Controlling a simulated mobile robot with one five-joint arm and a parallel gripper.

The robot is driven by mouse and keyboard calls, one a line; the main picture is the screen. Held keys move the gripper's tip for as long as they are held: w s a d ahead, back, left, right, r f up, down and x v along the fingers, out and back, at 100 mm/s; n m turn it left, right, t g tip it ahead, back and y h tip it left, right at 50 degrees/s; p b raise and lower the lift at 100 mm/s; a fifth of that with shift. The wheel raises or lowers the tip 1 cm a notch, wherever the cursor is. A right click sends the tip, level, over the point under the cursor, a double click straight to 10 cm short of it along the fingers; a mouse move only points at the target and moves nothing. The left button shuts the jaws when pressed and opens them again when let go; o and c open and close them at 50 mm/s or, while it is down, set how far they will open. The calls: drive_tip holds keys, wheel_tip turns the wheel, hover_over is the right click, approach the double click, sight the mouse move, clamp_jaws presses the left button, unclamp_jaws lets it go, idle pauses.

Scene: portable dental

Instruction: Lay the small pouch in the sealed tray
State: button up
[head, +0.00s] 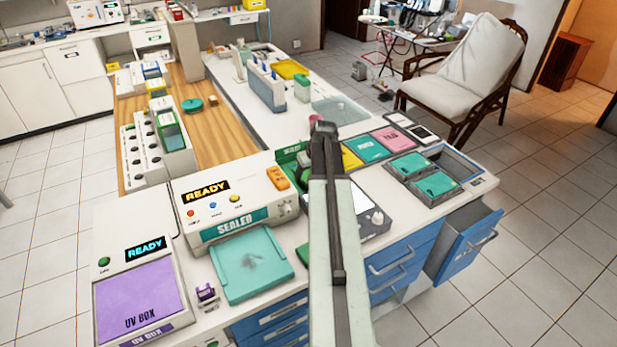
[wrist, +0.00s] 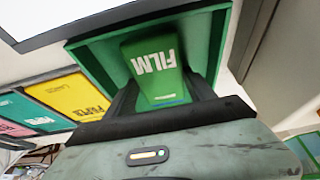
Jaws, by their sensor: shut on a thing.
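A small green pouch lettered FILM (wrist: 152,62) is between the dark fingers of my gripper (wrist: 162,90) in the wrist view. My gripper is shut on it. The pouch overlaps the inside of a green tray (wrist: 88,55); whether it touches the tray floor I cannot tell. In the head view the green tray (head: 289,153), with small lettering at its back, is partly hidden behind my arm.
The sealer machine (head: 228,208) stands left of the green tray. Yellow, teal and pink pads lie right of my arm, including the yellow pad (wrist: 70,96). A blue drawer (head: 465,243) stands open at the right front.

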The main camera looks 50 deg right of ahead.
drive_tip(key=shift+f, duration=0.1)
drive_tip(key=o, duration=1.6)
drive_tip(key=p+v, duration=1.1)
drive_tip(key=v, duration=0.1)
drive_tip(key=shift+r, duration=0.25)
drive_tip(key=shift+w, duration=0.1)
